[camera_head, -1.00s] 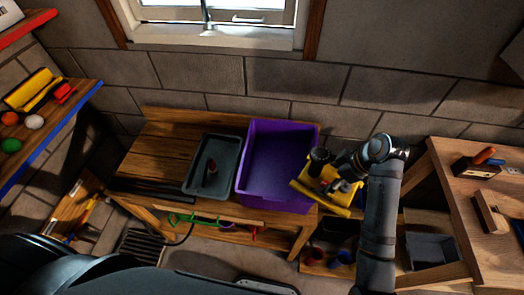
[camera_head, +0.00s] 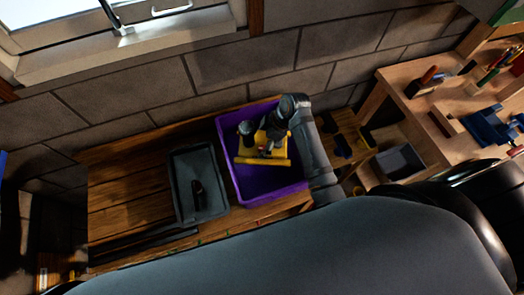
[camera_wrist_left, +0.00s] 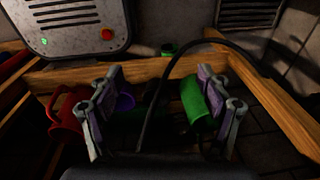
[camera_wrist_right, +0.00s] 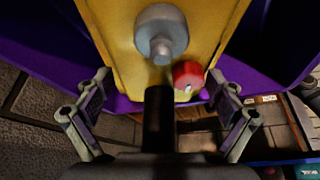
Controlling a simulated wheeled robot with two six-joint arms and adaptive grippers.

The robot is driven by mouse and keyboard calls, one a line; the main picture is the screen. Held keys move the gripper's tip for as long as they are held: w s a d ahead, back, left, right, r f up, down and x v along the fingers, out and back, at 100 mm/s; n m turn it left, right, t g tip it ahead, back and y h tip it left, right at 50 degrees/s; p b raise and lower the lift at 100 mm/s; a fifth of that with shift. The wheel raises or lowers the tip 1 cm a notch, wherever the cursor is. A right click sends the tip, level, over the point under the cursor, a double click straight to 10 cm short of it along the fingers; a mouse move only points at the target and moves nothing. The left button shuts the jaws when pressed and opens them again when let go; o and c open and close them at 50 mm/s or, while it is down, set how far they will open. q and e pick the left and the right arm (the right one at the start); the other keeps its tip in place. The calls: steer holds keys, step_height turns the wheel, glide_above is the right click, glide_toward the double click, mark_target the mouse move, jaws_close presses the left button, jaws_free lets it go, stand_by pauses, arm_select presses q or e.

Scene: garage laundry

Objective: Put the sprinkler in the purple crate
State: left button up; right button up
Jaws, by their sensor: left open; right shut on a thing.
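The sprinkler (camera_head: 248,152) has a yellow base and dark fittings. My right gripper (camera_head: 279,127) is shut on it and holds it over the purple crate (camera_head: 265,184), within the crate's outline in the head view. I cannot tell whether it touches the crate's floor. In the right wrist view the yellow body of the sprinkler (camera_wrist_right: 125,50), with a grey knob and a red knob, is close beyond the fingers, and purple crate walls (camera_wrist_right: 40,50) surround it. My left gripper (camera_wrist_left: 160,105) is open and empty, seen only in the left wrist view.
A grey tray (camera_head: 179,205) with a dark item stands on the wooden bench (camera_head: 125,190), left of the crate. Another workbench with tools is at right, a grey bin (camera_head: 399,162) beside it.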

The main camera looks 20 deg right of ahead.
mark_target(264, 147)
step_height(264, 147, down, 4)
steer(key=shift+d+f, duration=0.15)
steer(key=shift+s+f, duration=0.1)
steer(key=shift+f, duration=0.45)
step_height(264, 147, down, 3)
steer(key=shift+f+p, duration=0.2)
steer(key=shift+p, duration=0.2)
steer(key=shift+f, duration=0.2)
steer(key=o, duration=1.1)
arm_select(q)
steer(key=shift+w+a+r, duration=0.1)
steer(key=shift+w+r, duration=0.25)
steer(key=shift+w, duration=0.25)
steer(key=shift+w+a+r, duration=0.1)
steer(key=shift+w+r, duration=0.2)
steer(key=shift+w, duration=0.25)
